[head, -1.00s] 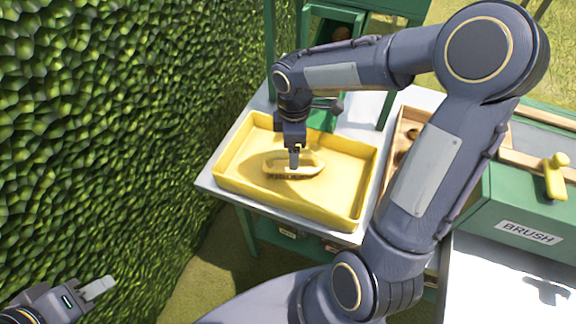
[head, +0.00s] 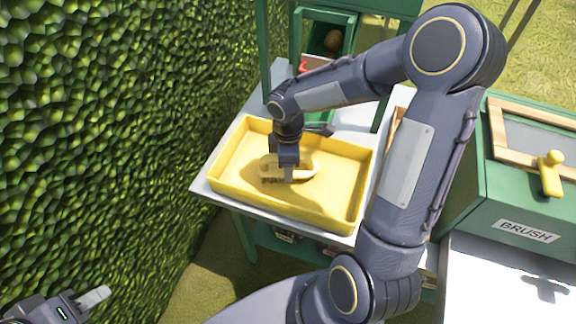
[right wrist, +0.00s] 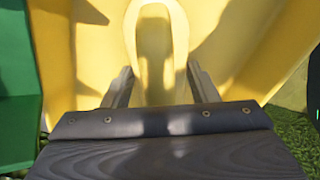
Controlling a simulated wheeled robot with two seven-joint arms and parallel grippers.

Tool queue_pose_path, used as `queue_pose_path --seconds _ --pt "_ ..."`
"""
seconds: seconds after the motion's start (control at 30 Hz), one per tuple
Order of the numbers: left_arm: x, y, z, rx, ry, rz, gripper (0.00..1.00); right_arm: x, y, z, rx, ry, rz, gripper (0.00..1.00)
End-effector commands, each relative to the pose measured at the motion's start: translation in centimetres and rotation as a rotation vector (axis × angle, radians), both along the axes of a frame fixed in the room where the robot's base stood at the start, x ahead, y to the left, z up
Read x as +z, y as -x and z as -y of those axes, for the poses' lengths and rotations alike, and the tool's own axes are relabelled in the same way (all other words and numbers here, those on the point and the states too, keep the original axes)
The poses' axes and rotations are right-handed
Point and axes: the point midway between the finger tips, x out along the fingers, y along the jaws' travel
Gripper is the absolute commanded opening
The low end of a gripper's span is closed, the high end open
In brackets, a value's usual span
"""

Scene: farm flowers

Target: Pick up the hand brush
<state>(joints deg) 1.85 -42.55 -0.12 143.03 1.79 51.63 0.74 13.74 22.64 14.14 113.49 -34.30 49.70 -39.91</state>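The hand brush (head: 308,166) is a pale yellow oval with bristles underneath. It lies in a yellow tray (head: 214,184) on a light table. My right gripper (head: 288,178) points down over the brush's middle and hides part of it. In the right wrist view the brush (right wrist: 154,35) runs lengthwise between two fingers that are spread apart, with a gap on both sides, so the right gripper (right wrist: 160,88) is open.
A green box with a BRUSH label (head: 526,231) and a yellow handle (head: 550,174) stands at the right. A green hedge (head: 100,130) fills the left side. A green shelf unit (head: 345,18) stands behind the tray.

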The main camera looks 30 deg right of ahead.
Motion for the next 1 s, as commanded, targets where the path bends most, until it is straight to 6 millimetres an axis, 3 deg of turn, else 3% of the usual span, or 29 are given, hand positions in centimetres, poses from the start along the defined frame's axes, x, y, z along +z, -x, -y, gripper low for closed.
queue_pose_path --seconds 0.17,0.53,0.67,1.0 --pt "0.0 0.0 0.0 0.0 0.0 0.0 0.36 0.0 0.0 0.0 0.0 0.0 0.001 0.23" --pt "0.3 0.0 0.0 0.0 0.0 0.0 0.36 1.3 -0.1 0.0 -0.001 0.001 0.002 0.23" --pt "0.6 0.0 0.0 0.0 0.0 0.0 0.36 3.3 -0.1 0.0 -0.002 0.0 0.005 0.23" --pt "0.8 0.0 0.0 0.0 0.0 0.0 0.36 9.9 4.3 -5.1 0.007 0.0 0.006 0.23"
